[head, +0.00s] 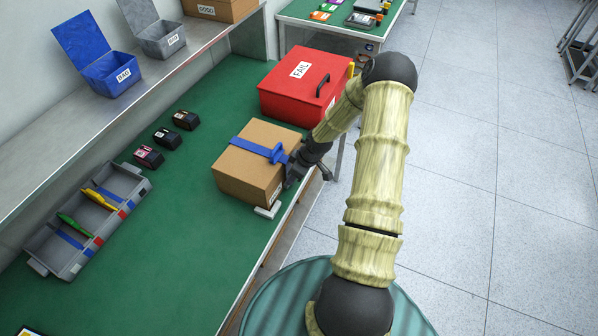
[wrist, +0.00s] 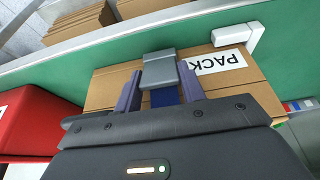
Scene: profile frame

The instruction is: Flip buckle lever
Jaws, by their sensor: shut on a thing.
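A cardboard box (head: 243,181) with a blue strap (head: 256,148) around it stands on the green worktop near its front edge. In the wrist view the box (wrist: 108,88) carries a PACK label (wrist: 221,61), and a grey buckle lever (wrist: 160,72) sits over the blue strap (wrist: 165,97) on its side. My gripper (head: 291,171) is at the right side of the box in the head view. In the wrist view my gripper (wrist: 161,82) has a finger on each side of the lever and is shut on it. The lever's hinge cannot be made out.
A red FAIL box (head: 303,92) stands just behind the cardboard box. A grey tray (head: 98,227) with coloured straps lies at left, and several small dark devices (head: 167,138) lie beyond it. A white bracket (head: 268,210) is at the box's front corner. The worktop's front left is clear.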

